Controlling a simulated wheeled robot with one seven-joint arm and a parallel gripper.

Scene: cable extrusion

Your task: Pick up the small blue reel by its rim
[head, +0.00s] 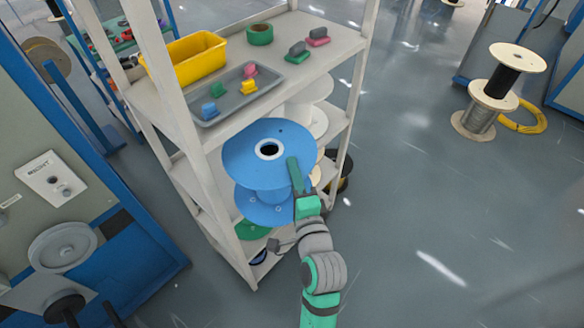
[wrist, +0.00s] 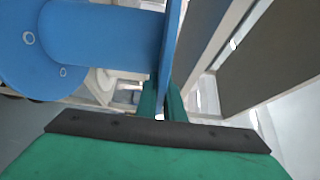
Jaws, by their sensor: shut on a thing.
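The blue reel (head: 240,155) shows in the head view in front of the shelf unit, its upper flange facing up with a dark centre hole. Its lower flange (head: 262,208) shows below. My gripper (head: 296,180) is at the right edge of the upper flange, shut on its rim. In the wrist view the green fingers (wrist: 165,100) close around the thin edge of the blue flange (wrist: 172,45). The reel's core and other flange (wrist: 35,50) lie to the left there. The far finger is partly hidden by the flange.
The shelf unit (head: 345,42) stands close behind the reel, with a yellow bin (head: 185,58) and a grey tray (head: 235,98) on top. White reels (head: 308,120) and a green reel (head: 250,230) sit on lower shelves. Open floor (head: 425,190) lies to the right.

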